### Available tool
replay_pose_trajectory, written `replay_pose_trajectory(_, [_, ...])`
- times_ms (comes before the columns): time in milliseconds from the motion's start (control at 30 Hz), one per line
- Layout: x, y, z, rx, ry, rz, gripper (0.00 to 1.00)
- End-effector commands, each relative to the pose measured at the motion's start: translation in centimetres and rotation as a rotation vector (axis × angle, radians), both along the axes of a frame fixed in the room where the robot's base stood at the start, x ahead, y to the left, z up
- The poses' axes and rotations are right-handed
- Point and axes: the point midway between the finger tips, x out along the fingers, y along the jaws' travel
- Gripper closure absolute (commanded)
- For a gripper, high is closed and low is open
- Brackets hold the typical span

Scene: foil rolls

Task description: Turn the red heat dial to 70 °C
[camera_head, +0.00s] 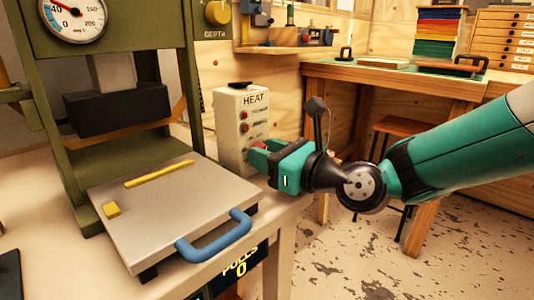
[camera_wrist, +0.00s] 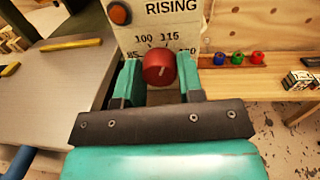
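The red heat dial (camera_wrist: 159,68) sits on the front of the white HEAT box (camera_head: 229,101). In the wrist view its white mark tilts slightly right of upright, roughly toward the printed 115; 85 and 100 are also readable, while 70 is not visible. My gripper (camera_wrist: 161,82) is at the box front, its two green fingers spread on either side of the dial. The gaps look narrow; I cannot tell whether a finger touches it. In the head view my gripper (camera_head: 262,156) covers most of the dial.
An orange lamp (camera_wrist: 120,12) is above the dial beside the word RISING. The press plate (camera_head: 170,207) with a blue handle (camera_head: 214,236) lies left of my gripper. A wooden bench (camera_head: 395,82) stands behind on the right. Open floor lies below my arm.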

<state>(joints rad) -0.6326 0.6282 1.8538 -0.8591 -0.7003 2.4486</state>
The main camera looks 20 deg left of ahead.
Motion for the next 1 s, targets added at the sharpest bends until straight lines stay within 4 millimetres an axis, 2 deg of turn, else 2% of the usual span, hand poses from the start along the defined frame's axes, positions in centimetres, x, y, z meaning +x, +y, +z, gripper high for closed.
replay_pose_trajectory(233, [-0.05,-0.01,0.08,-0.011,-0.025,0.001,0.89])
replay_pose_trajectory(467, [-0.08,0.01,0.24,-0.056,-0.133,0.001,0.89])
replay_pose_trajectory(1000, [-0.23,0.07,0.14,-0.246,-0.589,0.003,0.89])
